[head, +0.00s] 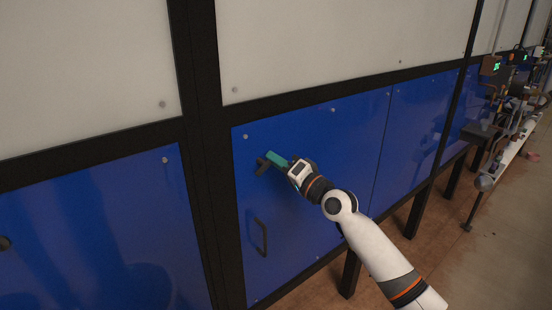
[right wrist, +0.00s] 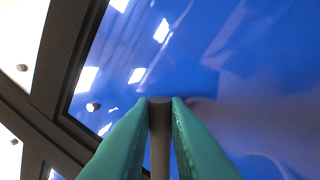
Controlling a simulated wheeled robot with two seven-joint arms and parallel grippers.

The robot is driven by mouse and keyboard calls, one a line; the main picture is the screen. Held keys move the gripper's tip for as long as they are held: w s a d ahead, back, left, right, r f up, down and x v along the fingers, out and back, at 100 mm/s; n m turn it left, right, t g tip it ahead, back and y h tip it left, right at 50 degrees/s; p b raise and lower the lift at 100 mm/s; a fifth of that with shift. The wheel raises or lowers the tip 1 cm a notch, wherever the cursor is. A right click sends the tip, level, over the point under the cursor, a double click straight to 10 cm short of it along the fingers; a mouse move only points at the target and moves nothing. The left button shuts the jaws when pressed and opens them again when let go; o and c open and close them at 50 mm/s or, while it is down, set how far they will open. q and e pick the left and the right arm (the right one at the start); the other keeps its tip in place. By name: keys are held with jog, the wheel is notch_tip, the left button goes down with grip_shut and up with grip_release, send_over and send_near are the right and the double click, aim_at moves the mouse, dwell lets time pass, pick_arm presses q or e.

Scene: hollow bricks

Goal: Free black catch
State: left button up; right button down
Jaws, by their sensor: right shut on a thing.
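The black catch (head: 262,165) is a small dark piece on the upper left of a blue door panel (head: 310,190), near the black frame post. My right gripper (head: 272,159) has teal fingers and reaches the catch from the right. In the right wrist view the fingers (right wrist: 160,105) are shut on the dark bar of the catch (right wrist: 160,135), one on each side. Part of the catch is hidden by the fingers in the head view. My left gripper is not in view.
A black handle (head: 262,237) sits lower on the same panel. Black posts (head: 205,130) and rails frame the panels, with white panels (head: 340,45) above. At the right stand a shelf and equipment (head: 505,130). The brown floor (head: 400,265) is open at lower right.

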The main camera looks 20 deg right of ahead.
jog(key=m+p, duration=0.1)
jog(key=m, duration=0.2)
jog(key=f+m+t+h+p, duration=0.1)
jog(key=m+p, duration=0.1)
jog(key=m, duration=0.2)
jog(key=shift+d+f+h, duration=0.1)
jog(key=shift+f+h, duration=0.05)
jog(key=shift+h, duration=0.15)
jog(key=shift+m, duration=0.3)
jog(key=c, duration=1.4)
grip_release()
jog(key=shift+w, duration=0.1)
jog(key=b+v, duration=0.2)
jog(key=v, duration=1)
jog(key=shift+f, duration=0.2)
